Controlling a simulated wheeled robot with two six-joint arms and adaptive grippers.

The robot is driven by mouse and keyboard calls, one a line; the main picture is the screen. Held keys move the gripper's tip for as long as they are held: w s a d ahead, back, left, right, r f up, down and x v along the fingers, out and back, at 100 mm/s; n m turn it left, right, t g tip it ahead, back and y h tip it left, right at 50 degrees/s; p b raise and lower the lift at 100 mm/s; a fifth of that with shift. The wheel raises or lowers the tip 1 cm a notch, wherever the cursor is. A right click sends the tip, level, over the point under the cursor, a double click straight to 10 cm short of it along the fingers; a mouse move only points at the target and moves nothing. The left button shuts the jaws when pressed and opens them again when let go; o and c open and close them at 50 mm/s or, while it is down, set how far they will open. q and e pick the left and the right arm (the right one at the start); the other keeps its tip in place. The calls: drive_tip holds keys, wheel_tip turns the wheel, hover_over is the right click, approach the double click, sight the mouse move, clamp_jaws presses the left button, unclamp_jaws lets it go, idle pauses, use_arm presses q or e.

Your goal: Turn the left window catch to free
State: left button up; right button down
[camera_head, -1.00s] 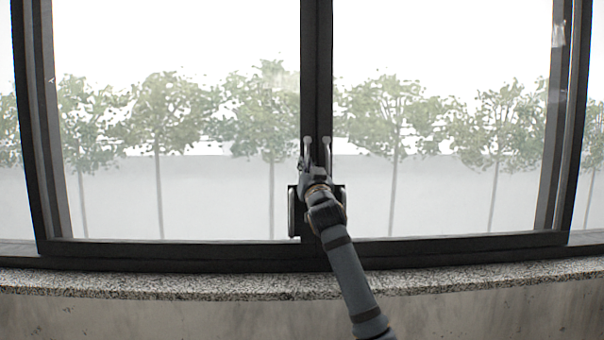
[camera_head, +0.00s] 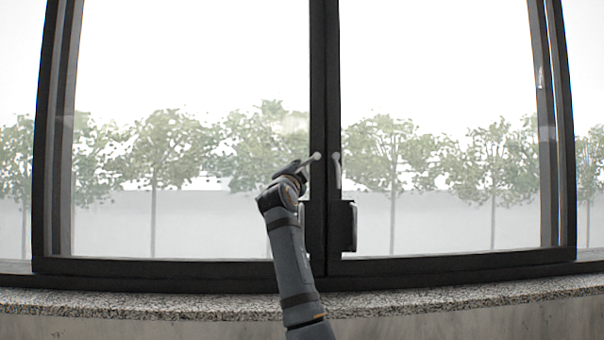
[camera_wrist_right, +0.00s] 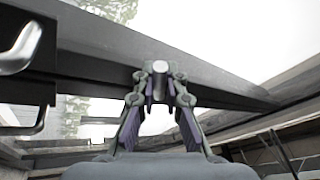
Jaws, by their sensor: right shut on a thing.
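The left window catch (camera_head: 313,158) is a pale lever on the dark centre post. It slants down and left from its round top end, and its lower part is hidden by my right gripper (camera_head: 294,170). My right gripper is shut on this lever. In the right wrist view the fingers (camera_wrist_right: 160,88) close around the catch's grey round end (camera_wrist_right: 160,67). The right window catch (camera_head: 337,171) hangs straight down beside it, untouched. My left gripper is not in view.
A dark pull handle (camera_head: 349,226) sits below the right catch. My right arm covers most of the left side's handle area. A speckled stone sill (camera_head: 440,301) runs under the window frame. Glass panes (camera_head: 200,70) lie on both sides of the post.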

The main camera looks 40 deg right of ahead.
sight(295, 158)
drive_tip(key=r+m+g+p, duration=0.1)
drive_tip(key=m, duration=0.1)
drive_tip(key=r+m+p, duration=0.1)
drive_tip(key=m+p, duration=0.1)
drive_tip(key=shift+w+a+r+g+h, duration=0.15)
drive_tip(key=shift+w+a+g+h, duration=0.05)
drive_tip(key=shift+a+g+h, duration=0.2)
drive_tip(key=shift+r+m+g+p, duration=0.3)
drive_tip(key=shift+m+g+p, duration=0.2)
drive_tip(key=shift+m+p, duration=0.4)
drive_tip(key=shift+m, duration=0.3)
drive_tip(key=c, duration=1.4)
unclamp_jaws()
drive_tip(key=shift+d+f, duration=0.1)
